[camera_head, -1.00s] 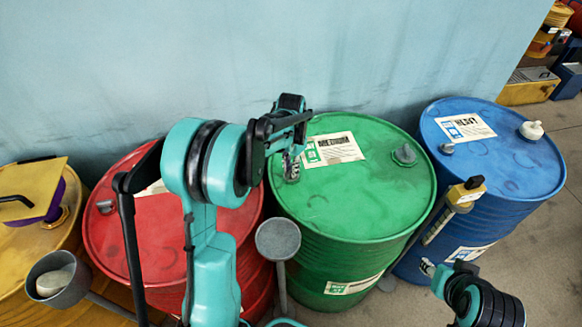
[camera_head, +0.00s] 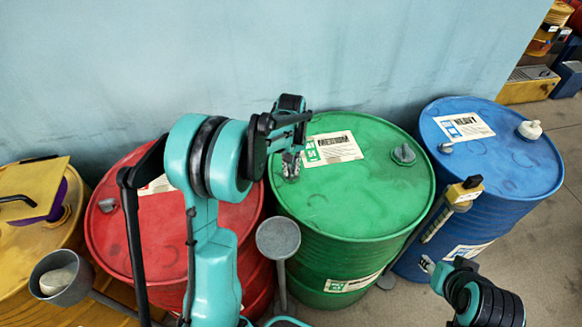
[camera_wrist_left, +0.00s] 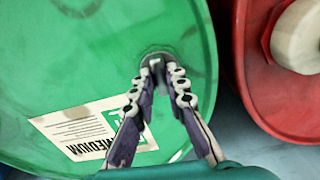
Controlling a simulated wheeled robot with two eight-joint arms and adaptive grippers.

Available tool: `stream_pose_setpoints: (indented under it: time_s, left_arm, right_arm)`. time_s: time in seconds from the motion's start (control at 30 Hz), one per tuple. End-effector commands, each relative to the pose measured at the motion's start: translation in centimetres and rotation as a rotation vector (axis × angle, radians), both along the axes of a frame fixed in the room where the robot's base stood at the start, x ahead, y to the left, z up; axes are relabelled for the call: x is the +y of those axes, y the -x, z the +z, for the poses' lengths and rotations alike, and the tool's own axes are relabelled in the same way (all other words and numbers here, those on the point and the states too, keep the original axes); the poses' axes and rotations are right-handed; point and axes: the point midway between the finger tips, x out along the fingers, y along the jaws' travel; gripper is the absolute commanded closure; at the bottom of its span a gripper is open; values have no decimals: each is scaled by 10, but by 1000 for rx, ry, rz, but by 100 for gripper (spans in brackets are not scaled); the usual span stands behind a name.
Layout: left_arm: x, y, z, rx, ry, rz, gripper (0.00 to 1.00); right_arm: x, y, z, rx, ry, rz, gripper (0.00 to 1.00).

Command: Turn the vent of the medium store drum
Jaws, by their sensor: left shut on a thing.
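The green medium drum (camera_head: 340,205) stands upright in the middle of the head view, with a white "MEDIUM" label (camera_head: 333,148) on its lid. The label also shows in the left wrist view (camera_wrist_left: 82,130). My left gripper (camera_head: 291,168) reaches over the left part of the lid. In the left wrist view its fingers (camera_wrist_left: 160,82) are closed around the small grey vent (camera_wrist_left: 154,59) near the lid's rim. The fingers hide much of the vent. A grey cap (camera_head: 404,154) sits on the right side of the lid.
The red drum (camera_head: 120,240) is close on the left, the blue drum (camera_head: 500,170) on the right. A round grey disc on a stem (camera_head: 278,238) stands before the drums. A yellow-headed tool (camera_head: 465,192) is between green and blue. The wall (camera_head: 250,60) is behind.

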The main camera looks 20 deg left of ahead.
Motion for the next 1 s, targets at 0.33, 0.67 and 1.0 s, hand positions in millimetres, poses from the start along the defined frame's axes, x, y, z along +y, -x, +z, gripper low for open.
stream_pose_setpoints:
  time_s: [0.33,0.67,1.0]
  left_arm:
    - [0,0,0,0,0,89,100]
    - [0,0,0,0,0,96,100]
    - [0,0,0,0,0,95,66]
  right_arm:
    - [0,0,1,0,0,0,60]
    - [0,0,1,0,0,0,60]
    - [0,0,1,0,0,0,60]
